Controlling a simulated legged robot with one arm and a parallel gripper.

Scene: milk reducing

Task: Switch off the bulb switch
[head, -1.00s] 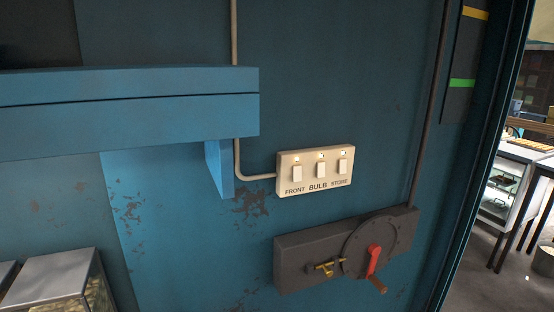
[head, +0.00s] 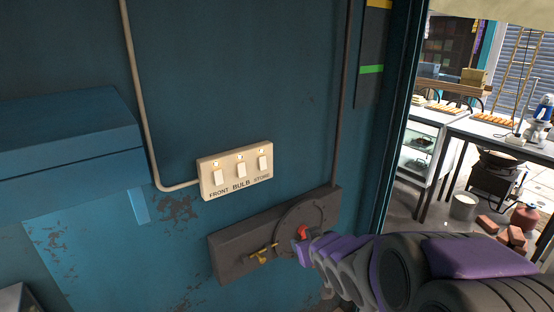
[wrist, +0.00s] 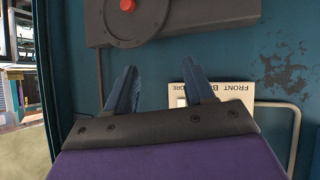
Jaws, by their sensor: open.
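The cream switch panel (head: 236,181) is on the blue wall. Its labels read FRONT, BULB and STORE. The bulb switch (head: 241,170) is the middle rocker, with a small lit light above it. My arm reaches in from the lower right, its far end in front of the red-handled box below the panel. In the wrist view my gripper (wrist: 158,68) is open and empty, fingers spread. The panel (wrist: 245,91) shows there behind the right finger, which hides part of it. The bulb rocker cannot be made out there, nor can I tell whether the finger touches the panel.
The dark box (head: 230,255) with a red handle (head: 301,232) and a brass lever (head: 263,253) juts out below the panel. A blue ledge (head: 70,140) sticks out at left. Conduit (head: 146,130) runs to the panel. A doorway at right opens onto tables (head: 500,140).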

